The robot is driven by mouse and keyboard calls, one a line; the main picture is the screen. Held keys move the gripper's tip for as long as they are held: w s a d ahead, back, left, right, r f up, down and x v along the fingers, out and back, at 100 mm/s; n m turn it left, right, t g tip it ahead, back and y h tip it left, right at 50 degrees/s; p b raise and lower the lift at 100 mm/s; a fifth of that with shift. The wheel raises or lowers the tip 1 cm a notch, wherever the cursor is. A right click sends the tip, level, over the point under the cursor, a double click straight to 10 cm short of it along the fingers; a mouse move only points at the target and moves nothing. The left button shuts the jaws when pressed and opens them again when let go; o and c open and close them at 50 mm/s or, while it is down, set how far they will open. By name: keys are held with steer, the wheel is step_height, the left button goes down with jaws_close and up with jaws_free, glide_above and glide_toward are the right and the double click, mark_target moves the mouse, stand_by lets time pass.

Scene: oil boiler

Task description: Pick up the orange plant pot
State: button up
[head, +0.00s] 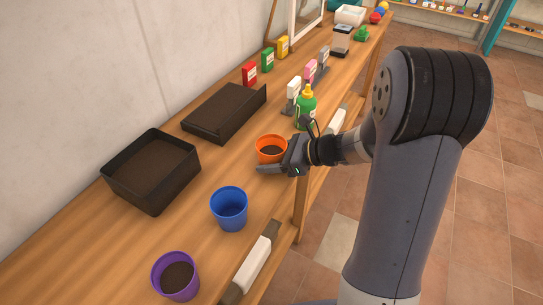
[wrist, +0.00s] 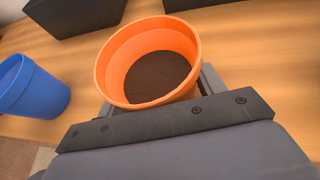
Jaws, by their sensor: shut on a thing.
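The orange plant pot (head: 270,147) with dark soil inside stands upright near the front edge of the wooden bench, between the blue pot and the green bottle. My gripper (head: 272,163) reaches it from the right and is shut on it. In the wrist view the orange pot (wrist: 150,65) sits between the jaws (wrist: 160,105), its rim and soil facing the camera. The fingertips are mostly hidden by the pot. I cannot tell whether the pot's base is touching the bench.
A blue pot (head: 229,208) and a purple pot (head: 176,276) stand nearer on the bench (head: 100,235). A green bottle (head: 306,108) with a yellow top is close behind my gripper. A black tray (head: 152,172) and a dark open box (head: 224,112) lie towards the wall.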

steer(key=c, duration=0.3)
step_height(320, 180, up, 10)
steer(key=shift+r+p, duration=0.1)
steer(key=shift+p, duration=0.7)
